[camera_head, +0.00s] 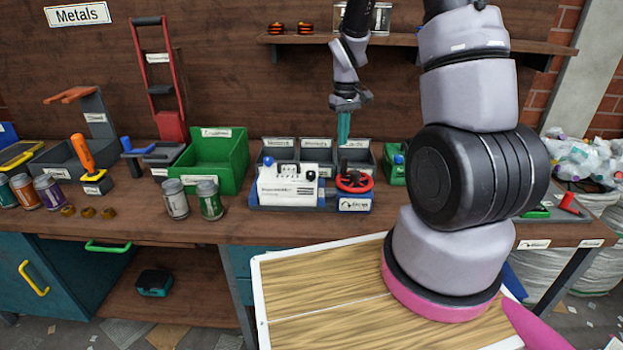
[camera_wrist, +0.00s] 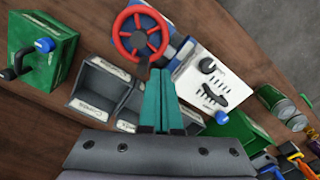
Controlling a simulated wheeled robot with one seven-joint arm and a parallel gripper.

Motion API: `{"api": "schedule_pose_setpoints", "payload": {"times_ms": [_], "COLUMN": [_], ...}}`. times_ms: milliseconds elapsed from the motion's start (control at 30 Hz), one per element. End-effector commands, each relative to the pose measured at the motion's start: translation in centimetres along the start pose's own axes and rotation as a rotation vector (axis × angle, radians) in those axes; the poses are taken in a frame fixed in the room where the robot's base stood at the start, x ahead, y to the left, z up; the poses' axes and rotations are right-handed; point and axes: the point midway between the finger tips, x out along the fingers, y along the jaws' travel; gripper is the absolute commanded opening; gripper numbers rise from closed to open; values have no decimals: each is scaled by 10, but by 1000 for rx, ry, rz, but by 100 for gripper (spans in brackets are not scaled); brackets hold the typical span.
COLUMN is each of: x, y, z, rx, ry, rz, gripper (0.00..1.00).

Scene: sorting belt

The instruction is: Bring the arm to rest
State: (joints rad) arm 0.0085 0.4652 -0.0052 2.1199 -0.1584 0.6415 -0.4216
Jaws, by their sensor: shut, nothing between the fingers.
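My gripper (camera_head: 344,127) hangs from my arm above the back of the workbench (camera_head: 450,229), with its teal fingers pointing down. The fingers are together and empty. They also show in the wrist view (camera_wrist: 161,95), over a row of grey open bins (camera_wrist: 100,89). In the head view the fingers overlap the right-hand grey bin (camera_head: 357,155), behind the white machine (camera_head: 288,187). I cannot tell how far above the bins the fingertips are.
A red handwheel (camera_head: 354,179) sits on the machine's right. A green bin (camera_head: 212,161), several cans (camera_head: 175,199) and an orange-handled tool (camera_head: 84,154) stand to the left. A shelf (camera_head: 300,39) runs behind my arm. A wooden board (camera_head: 330,290) lies in front of the bench.

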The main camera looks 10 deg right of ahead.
Motion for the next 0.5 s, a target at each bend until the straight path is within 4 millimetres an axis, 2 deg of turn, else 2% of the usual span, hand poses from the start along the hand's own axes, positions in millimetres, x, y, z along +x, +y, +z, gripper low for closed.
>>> {"api": "schedule_pose_setpoints", "payload": {"times_ms": [133, 233, 300, 500], "x": [-39, -82, -113, -188], "y": [-4, -10, -15, -34], "z": [4, 14, 24, 64], "rx": [48, 108, 156, 287], "ry": [55, 115, 161, 288], "rz": [3, 0, -6, -38], "gripper": [0, 0, 0, 0]}}
